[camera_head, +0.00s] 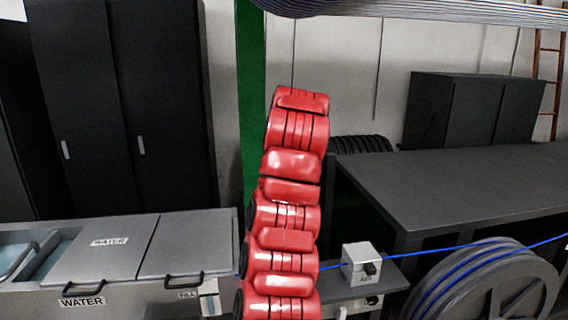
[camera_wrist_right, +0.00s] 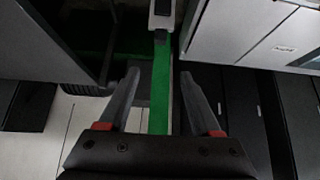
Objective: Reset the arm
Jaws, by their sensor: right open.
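My right gripper (camera_wrist_right: 158,95) shows in the right wrist view with its two dark fingers spread apart and nothing held between them. Behind the gap between the fingers runs a green upright strip (camera_wrist_right: 160,88). In the head view a red, jointed arm of mine rises through the middle, and no gripper shows at its visible end. The blue cable (camera_head: 415,253) runs from the right edge, past the grey reel, to a small white box and on behind the red arm. My left gripper is in neither view.
A grey reel (camera_head: 490,290) wound with blue cable stands at the lower right, before a dark table (camera_head: 450,185). The small white box (camera_head: 360,262) sits left of it. A metal water tank (camera_head: 105,245) stands at the lower left, dark cabinets (camera_head: 120,100) behind. A green post (camera_head: 251,90) stands behind the arm.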

